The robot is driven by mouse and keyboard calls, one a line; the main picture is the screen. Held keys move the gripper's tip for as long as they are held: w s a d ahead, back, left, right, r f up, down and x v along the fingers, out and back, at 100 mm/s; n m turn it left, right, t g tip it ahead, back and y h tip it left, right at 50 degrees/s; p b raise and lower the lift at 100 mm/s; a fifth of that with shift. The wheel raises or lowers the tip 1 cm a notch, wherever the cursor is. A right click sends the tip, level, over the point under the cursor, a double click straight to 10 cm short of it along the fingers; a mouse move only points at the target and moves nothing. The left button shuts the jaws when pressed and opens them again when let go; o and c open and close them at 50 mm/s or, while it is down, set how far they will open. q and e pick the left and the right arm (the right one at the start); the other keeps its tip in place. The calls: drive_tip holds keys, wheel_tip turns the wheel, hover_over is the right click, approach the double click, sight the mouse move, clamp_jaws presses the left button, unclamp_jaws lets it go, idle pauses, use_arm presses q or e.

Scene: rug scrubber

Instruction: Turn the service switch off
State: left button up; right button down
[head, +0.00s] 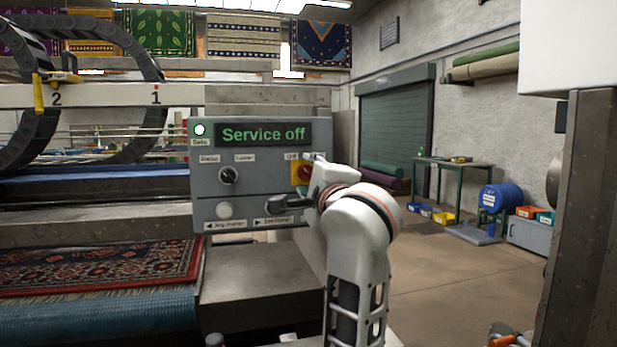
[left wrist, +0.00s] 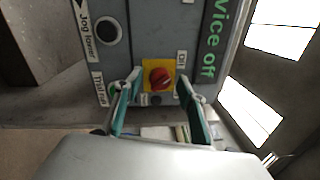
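The service switch is a red rotary knob on a yellow plate; it shows in the left wrist view (left wrist: 160,77) and partly behind my gripper in the head view (head: 302,173). The grey control panel (head: 206,182) carries a display (head: 262,134) reading "Service off" in green. My left gripper (left wrist: 158,82) is open, with one finger on each side of the knob and gaps between fingers and knob. In the head view the gripper (head: 314,190) is at the panel's right side.
A green lamp (head: 200,129) is lit on the panel. A black knob (head: 229,174) and jog buttons (head: 224,210) sit left of the gripper. A patterned rug (head: 95,265) lies on the machine at left. Open floor (head: 470,270) is at right, before a workbench (head: 452,163).

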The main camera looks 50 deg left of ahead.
use_arm(q)
drive_tip(key=v, duration=1.2)
drive_tip(key=shift+f, duration=0.1)
idle(0.4)
